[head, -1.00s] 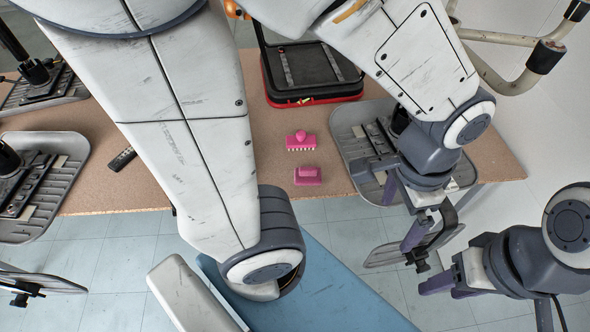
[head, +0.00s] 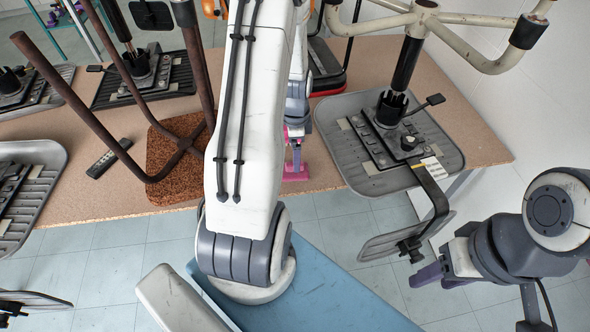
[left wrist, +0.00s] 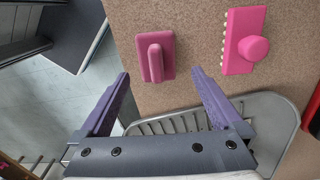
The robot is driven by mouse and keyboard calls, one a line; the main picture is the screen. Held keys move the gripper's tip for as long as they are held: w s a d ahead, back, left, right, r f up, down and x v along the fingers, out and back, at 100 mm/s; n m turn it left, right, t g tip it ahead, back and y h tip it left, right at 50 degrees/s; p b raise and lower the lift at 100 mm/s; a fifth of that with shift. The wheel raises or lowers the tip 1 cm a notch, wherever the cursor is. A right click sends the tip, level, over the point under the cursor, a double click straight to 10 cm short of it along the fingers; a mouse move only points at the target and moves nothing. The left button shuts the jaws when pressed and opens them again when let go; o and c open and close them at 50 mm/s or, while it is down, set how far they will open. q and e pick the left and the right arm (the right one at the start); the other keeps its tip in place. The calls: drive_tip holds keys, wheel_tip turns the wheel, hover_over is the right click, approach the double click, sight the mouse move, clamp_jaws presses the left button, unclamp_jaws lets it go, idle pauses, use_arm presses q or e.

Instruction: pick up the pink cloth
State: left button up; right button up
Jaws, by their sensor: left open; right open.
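I see no soft pink cloth. A pink block with a raised ridge (head: 295,172) sits near the table's front edge; it also shows in the left wrist view (left wrist: 154,60). A pink brush with pale bristles and a round knob (left wrist: 247,42) lies beside it, mostly hidden behind my left arm in the head view. My left gripper (left wrist: 162,78) is open and empty above the table, with the pink block ahead between its purple fingers. In the head view it is partly hidden by my arm. My right gripper (head: 427,279) is open and empty beyond the table's front right.
An upturned grey chair seat (head: 349,157) with a post is right of the block. A brown cork-like seat with rusty legs (head: 170,171) stands left, near a dark remote (head: 108,159). A red-black case (head: 325,72) is behind. The brown table (head: 478,120) is bare at right.

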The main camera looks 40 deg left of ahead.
use_arm(q)
drive_tip(key=shift+s+d+f+p, duration=0.15)
drive_tip(key=shift+f+p, duration=0.1)
drive_tip(key=shift+f, duration=1.3)
drive_tip(key=shift+w+d+f+p, duration=0.1)
drive_tip(key=shift+d+f+p, duration=0.1)
drive_tip(key=shift+f, duration=1.35)
drive_tip(key=c, duration=1.2)
drive_tip(key=shift+a, duration=0.1)
drive_tip(key=shift+c, duration=0.2)
drive_tip(key=shift+r, duration=0.15)
drive_tip(key=shift+r, duration=0.6)
wheel_tip(320, 180, up, 2)
drive_tip(key=shift+r+b, duration=0.25)
drive_tip(key=shift+b, duration=0.05)
drive_tip(key=w+d+r+b, duration=0.1)
drive_tip(key=w+d+r, duration=0.2)
drive_tip(key=d+r, duration=0.4)
drive_tip(key=d, duration=0.4)
drive_tip(key=shift+w, duration=0.2)
drive_tip(key=shift+d, duration=0.1)
